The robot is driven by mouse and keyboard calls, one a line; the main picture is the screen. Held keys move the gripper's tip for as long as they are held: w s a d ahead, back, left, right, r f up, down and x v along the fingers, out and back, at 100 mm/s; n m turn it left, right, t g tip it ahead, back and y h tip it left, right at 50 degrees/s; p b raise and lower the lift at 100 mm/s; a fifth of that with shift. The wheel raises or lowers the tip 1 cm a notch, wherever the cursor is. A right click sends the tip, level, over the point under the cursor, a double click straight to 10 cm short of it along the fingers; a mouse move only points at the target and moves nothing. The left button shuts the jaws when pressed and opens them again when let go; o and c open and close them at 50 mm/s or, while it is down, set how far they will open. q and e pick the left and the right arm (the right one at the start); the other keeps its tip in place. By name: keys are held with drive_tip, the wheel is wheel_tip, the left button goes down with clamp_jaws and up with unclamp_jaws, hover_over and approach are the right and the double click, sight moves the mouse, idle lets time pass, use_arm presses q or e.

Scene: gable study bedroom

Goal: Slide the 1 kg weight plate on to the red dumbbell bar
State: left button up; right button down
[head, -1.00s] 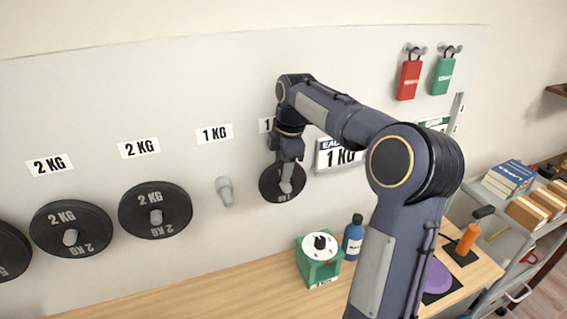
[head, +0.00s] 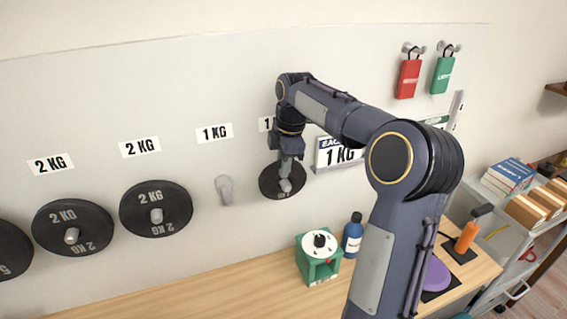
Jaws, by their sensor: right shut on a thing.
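A small black weight plate (head: 270,186) hangs on a grey peg of the wall board, below a label that my right arm partly covers. My right gripper (head: 285,171) is at this plate, seen from behind, and is shut on it. The fingertips and the exact grip are largely hidden. The plate still sits around its peg, close to the board. The red dumbbell bar is not in view. My left gripper is not in view.
Larger 2 KG plates (head: 72,214) (head: 142,195) hang to the left. An empty peg (head: 225,189) sits under a 1 KG label (head: 214,133). Below, the wooden bench (head: 190,293) holds a green device (head: 312,270), a blue bottle (head: 352,240) and an orange-handled tool (head: 466,238).

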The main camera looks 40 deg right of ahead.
drive_tip(key=shift+w+r, duration=0.1)
drive_tip(key=shift+r, duration=0.15)
drive_tip(key=shift+s+a+f+b, duration=0.1)
drive_tip(key=shift+s+a+b, duration=0.05)
drive_tip(key=shift+s+b, duration=0.4)
drive_tip(key=s+a+b, duration=0.2)
drive_tip(key=s, duration=0.4)
idle(0.4)
drive_tip(key=r, duration=0.1)
drive_tip(key=s+r+p, duration=0.1)
drive_tip(key=r, duration=0.1)
drive_tip(key=shift+s+a+p, duration=0.25)
drive_tip(key=shift+s+p, duration=0.05)
drive_tip(key=shift+s, duration=0.1)
